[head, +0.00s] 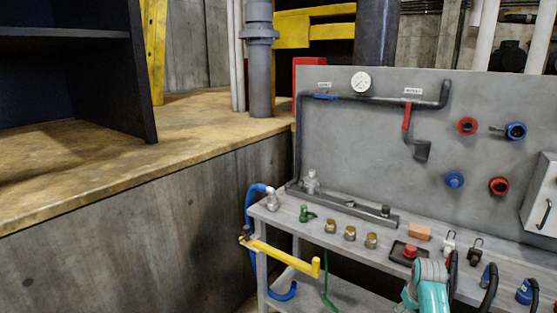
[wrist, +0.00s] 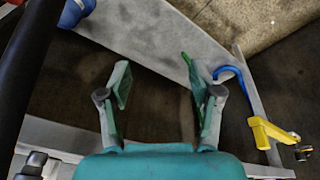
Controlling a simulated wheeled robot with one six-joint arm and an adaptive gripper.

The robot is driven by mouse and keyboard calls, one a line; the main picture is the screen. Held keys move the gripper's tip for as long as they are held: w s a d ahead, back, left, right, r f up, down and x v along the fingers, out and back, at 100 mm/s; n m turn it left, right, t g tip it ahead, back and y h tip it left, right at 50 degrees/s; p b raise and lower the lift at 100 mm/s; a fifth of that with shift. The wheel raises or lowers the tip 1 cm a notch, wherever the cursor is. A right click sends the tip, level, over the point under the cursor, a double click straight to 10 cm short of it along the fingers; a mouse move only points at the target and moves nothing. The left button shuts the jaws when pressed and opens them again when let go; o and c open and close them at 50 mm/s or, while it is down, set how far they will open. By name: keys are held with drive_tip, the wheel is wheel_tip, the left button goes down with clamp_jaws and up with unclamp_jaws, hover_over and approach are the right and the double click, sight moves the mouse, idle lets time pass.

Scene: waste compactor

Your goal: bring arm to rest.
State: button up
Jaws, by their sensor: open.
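My gripper (wrist: 157,95) shows in the wrist view with its two fingers spread wide apart and nothing between them. Below it in that view are a grey shelf (wrist: 165,35) and dark floor. In the head view, the teal end of my arm (head: 427,283) is at the lower right, in front of the grey workbench (head: 345,290). The fingertips cannot be made out in the head view.
The bench holds brass fittings (head: 350,233), an orange block (head: 418,231) and a red button (head: 410,251). A yellow lever (head: 285,257) and blue hose (head: 252,207) stick out at its left end. A grey panel (head: 380,140) with pipes and valves stands behind.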

drive_tip(key=s+a+f+t, duration=0.1)
drive_tip(key=s+a+f, duration=0.3)
drive_tip(key=s+f, duration=0.25)
drive_tip(key=s+a+f+t, duration=0.2)
drive_tip(key=s+a+f, duration=0.25)
drive_tip(key=f, duration=0.35)
drive_tip(key=s+a+f+t, duration=0.1)
drive_tip(key=s+a+f, duration=0.15)
drive_tip(key=s, duration=0.65)
drive_tip(key=s+a+f+t, duration=0.2)
drive_tip(key=s+a, duration=0.2)
drive_tip(key=s, duration=0.5)
drive_tip(key=s+a+r+t, duration=0.1)
drive_tip(key=s+a+r, duration=0.1)
drive_tip(key=s, duration=0.3)
drive_tip(key=s+a+r+t, duration=0.1)
drive_tip(key=s+a+r, duration=0.1)
drive_tip(key=s, duration=0.3)
drive_tip(key=s+a+r+t, duration=0.1)
drive_tip(key=s+r+t, duration=0.1)
drive_tip(key=s+r, duration=0.8)
drive_tip(key=s+a+r+t, duration=0.2)
drive_tip(key=s+r, duration=0.8)
drive_tip(key=r, duration=0.5)
drive_tip(key=shift+y, duration=0.4)
